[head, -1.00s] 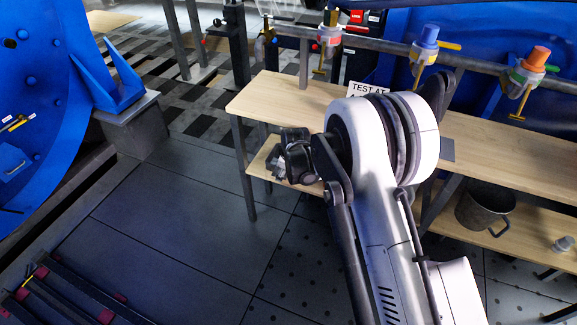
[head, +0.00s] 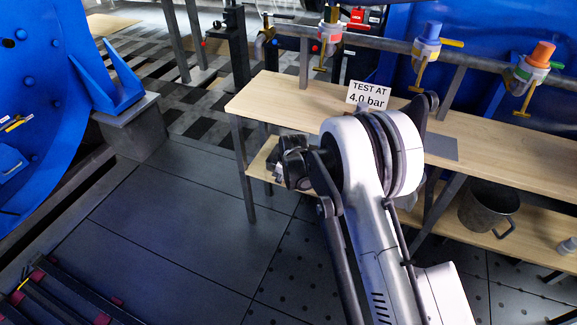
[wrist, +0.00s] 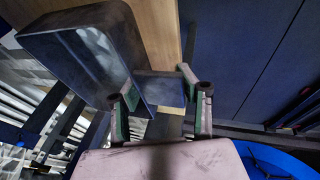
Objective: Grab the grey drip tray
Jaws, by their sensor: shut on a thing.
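The grey drip tray (wrist: 88,58) fills the upper left of the wrist view. It is a box-like shape with a rounded corner and a short block-like handle (wrist: 160,90) on its right side. My gripper (wrist: 158,86) has one finger on each side of this handle and is shut on it. In the wrist view the tray is close to a pale wooden surface (wrist: 157,35); I cannot tell whether it touches it. In the head view my arm hides much of the bench, and I cannot make out the tray for certain.
A wooden bench (head: 270,98) carries a "TEST AT 4.0 bar" sign (head: 368,95) and a flat grey plate (head: 440,147). A pipe with coloured valves (head: 427,42) runs above. A metal pot (head: 487,208) stands on the lower shelf. The floor to the left (head: 170,215) is clear.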

